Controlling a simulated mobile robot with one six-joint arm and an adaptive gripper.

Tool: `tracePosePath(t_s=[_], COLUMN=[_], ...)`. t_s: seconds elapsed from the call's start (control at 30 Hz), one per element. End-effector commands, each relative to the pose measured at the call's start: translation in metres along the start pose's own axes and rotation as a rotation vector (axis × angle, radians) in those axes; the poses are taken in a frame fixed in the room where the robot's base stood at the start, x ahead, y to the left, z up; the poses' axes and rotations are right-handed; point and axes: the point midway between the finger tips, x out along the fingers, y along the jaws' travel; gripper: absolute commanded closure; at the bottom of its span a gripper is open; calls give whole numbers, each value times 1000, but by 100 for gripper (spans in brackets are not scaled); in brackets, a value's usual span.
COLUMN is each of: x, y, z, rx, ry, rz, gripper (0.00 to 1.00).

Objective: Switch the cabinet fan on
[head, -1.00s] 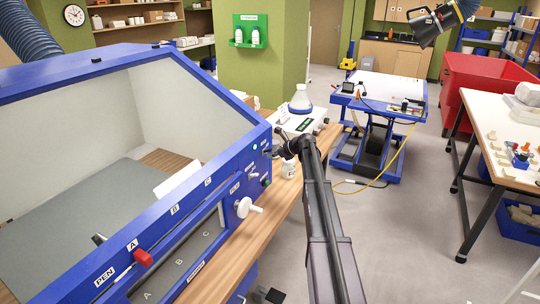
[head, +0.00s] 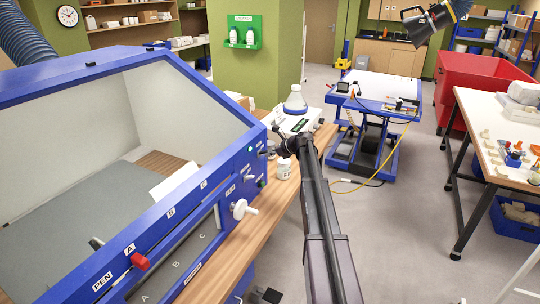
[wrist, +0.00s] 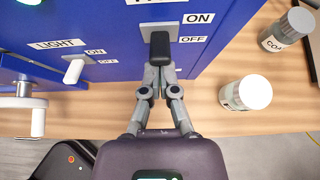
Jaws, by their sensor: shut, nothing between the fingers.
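The blue cabinet (head: 112,68) with a clear sloped window fills the left of the head view. In the wrist view, a black lever switch (wrist: 160,48) sits on a grey plate on its blue face, with ON and OFF labels to its right. Its title label is cut off at the top edge. The lever's free end hangs beside OFF. My gripper (wrist: 158,72) is shut and empty, its fingertips just below the lever's end; I cannot tell whether they touch it. In the head view my gripper (head: 277,137) is beside the cabinet's right end, its fingertips unclear.
A white LIGHT switch (wrist: 74,70) and a white crank handle (wrist: 37,120) lie left of my gripper. Two lidded jars (wrist: 245,93) (wrist: 290,28) stand on the wooden bench to the right. A flask (head: 295,103) stands farther back. The floor right of my arm is open.

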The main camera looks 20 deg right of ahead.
Motion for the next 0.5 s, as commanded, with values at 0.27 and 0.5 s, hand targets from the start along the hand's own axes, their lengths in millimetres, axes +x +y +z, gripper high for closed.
tracePosePath(t_s=[0.27, 0.5], x=[3, 6], y=[0, -1], z=[-5, -22], rx=[0, 0], ry=[-2, -1], rz=[1, 0], gripper=[100, 100])
